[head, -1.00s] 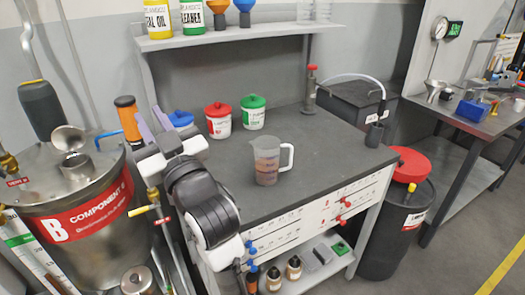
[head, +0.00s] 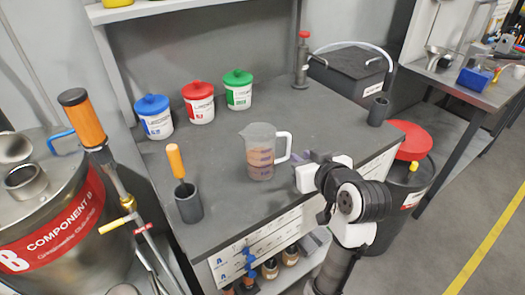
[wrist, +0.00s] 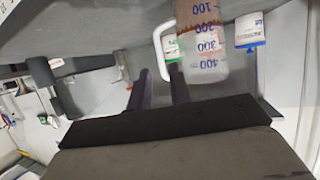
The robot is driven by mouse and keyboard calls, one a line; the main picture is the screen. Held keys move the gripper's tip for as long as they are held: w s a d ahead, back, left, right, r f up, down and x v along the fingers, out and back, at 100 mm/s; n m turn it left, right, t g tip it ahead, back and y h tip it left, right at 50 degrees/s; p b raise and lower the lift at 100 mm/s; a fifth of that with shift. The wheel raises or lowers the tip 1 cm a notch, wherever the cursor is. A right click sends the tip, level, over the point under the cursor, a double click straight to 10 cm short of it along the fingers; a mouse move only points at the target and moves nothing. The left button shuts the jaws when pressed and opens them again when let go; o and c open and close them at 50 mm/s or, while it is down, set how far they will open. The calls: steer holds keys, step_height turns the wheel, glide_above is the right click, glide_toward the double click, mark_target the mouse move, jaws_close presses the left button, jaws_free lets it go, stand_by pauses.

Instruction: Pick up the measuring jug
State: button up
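The measuring jug (head: 258,152) is clear with purple markings and brownish liquid inside. It stands upright on the dark bench top, its white handle (head: 284,146) pointing right. My gripper (head: 308,157) is just right of the handle, its purple-grey fingers pointing left at it. In the wrist view the two fingers of my gripper (wrist: 159,80) are apart with nothing held. The handle (wrist: 157,50) shows ahead of the gap between them, and the jug (wrist: 205,45) is beyond the right finger. Whether a finger touches the handle is not clear.
Blue-, red- and green-lidded tubs (head: 202,103) stand behind the jug. A dark holder with an orange-handled tool (head: 188,200) is at the front left. A dark cup (head: 377,111) stands at the right. Bare bench top (head: 330,120) lies between jug and cup.

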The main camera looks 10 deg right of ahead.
mark_target(289, 151)
steer(key=x, duration=0.4)
steer(key=shift+f, duration=0.1)
steer(key=shift+f+p+x, duration=0.15)
steer(key=shift+p+x, duration=0.3)
steer(key=shift+x, duration=0.85)
steer(key=shift+f+p+x, duration=0.15)
steer(key=shift+p+x, duration=0.3)
steer(key=shift+x, duration=0.85)
steer(key=shift+s, duration=0.15)
jaws_close()
